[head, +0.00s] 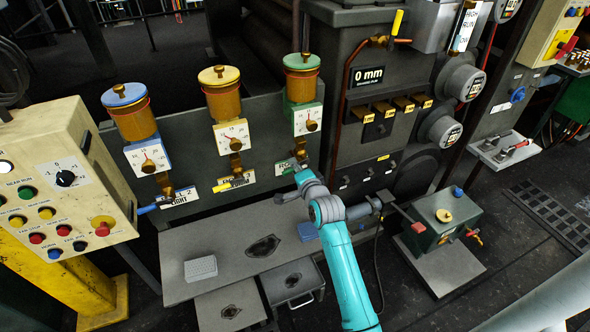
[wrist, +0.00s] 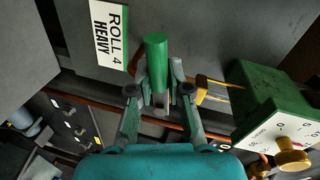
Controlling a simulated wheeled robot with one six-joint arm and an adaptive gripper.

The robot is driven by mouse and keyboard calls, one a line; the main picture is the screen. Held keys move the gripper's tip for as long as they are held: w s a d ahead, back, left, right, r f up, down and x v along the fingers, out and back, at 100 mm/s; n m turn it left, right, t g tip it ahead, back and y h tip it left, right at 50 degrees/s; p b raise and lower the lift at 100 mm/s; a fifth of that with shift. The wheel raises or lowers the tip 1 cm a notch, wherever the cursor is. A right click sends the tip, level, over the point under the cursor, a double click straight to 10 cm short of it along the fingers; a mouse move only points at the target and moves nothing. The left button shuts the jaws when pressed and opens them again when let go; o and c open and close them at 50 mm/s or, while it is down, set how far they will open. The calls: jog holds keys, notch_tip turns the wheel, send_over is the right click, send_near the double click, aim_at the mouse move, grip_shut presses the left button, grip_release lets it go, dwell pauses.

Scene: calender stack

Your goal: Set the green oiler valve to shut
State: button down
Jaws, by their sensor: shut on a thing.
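The green oiler (head: 302,82) is the rightmost of the three oilers in the head view, with a white dial (head: 308,121) below it. Its dial block (wrist: 270,100) shows at the right of the wrist view. The green valve handle (wrist: 155,50) is a short green cylinder between my fingers. My gripper (wrist: 158,76) is shut on this handle, with one finger on each side. In the head view my gripper (head: 301,166) reaches to the valve below the green oiler and hides most of the handle.
A label reading ROLL 4 HEAVY (wrist: 112,35) is beside the handle. The yellow oiler (head: 221,92) and blue oiler (head: 130,108) stand to the left, each with its own lever below. A grey bench (head: 190,245) lies beneath. A control panel (head: 60,180) stands at far left.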

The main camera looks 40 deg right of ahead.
jog(key=shift+r+m, duration=0.3)
jog(key=shift+m, duration=0.6)
jog(key=c, duration=1.1)
grip_release()
jog(key=v, duration=1.2)
jog(key=shift+s+d, duration=0.1)
jog(key=shift+d, duration=0.1)
